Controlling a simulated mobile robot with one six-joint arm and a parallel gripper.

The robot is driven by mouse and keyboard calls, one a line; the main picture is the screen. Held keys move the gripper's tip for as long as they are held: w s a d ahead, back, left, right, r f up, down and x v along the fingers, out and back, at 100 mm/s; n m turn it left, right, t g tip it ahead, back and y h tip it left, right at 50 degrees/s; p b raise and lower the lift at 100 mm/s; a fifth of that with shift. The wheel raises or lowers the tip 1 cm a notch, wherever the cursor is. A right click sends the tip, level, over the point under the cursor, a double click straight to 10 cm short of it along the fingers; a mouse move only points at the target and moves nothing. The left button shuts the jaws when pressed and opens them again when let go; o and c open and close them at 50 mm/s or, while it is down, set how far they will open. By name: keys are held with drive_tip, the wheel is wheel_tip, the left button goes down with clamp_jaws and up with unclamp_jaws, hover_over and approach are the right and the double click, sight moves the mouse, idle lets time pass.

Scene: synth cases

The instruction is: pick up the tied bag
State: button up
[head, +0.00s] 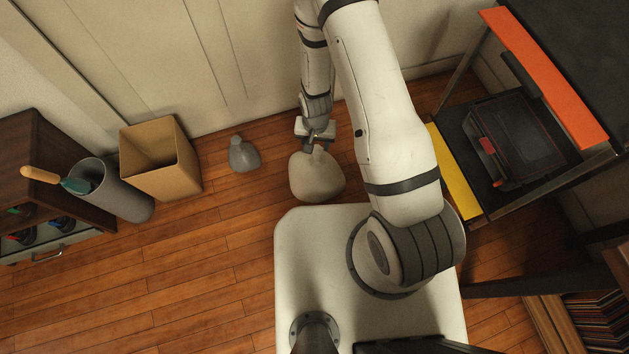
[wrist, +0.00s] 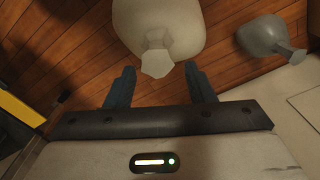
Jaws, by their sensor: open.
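A large pale beige tied bag (head: 316,178) sits on the wooden floor just below my gripper in the head view. It also shows at the top of the wrist view (wrist: 160,27), with its tied neck pointing toward my gripper. A smaller grey tied bag (head: 243,155) stands on the floor to its left; in the wrist view it lies at the right (wrist: 268,38). My gripper (wrist: 161,88) is open, its two dark fingers apart with the beige bag's neck just beyond and between their tips. Nothing is held. Whether the fingers touch the neck cannot be told.
An open cardboard box (head: 160,158), a grey cylindrical bin (head: 115,190) and a dark wooden cabinet (head: 50,175) stand at the left. The wall runs close behind the bags. A dark shelf unit with a yellow edge (head: 452,172) stands at the right. The floor at lower left is clear.

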sight(317, 150)
drive_tip(key=shift+s+d+f+b, duration=0.1)
drive_tip(key=shift+f+b, duration=1.2)
drive_tip(key=shift+b, duration=0.1)
drive_tip(key=shift+d+f+b, duration=0.1)
drive_tip(key=shift+f+b, duration=1.2)
drive_tip(key=shift+b, duration=0.05)
drive_tip(key=shift+r, duration=0.1)
drive_tip(key=shift+c, duration=0.3)
clamp_jaws()
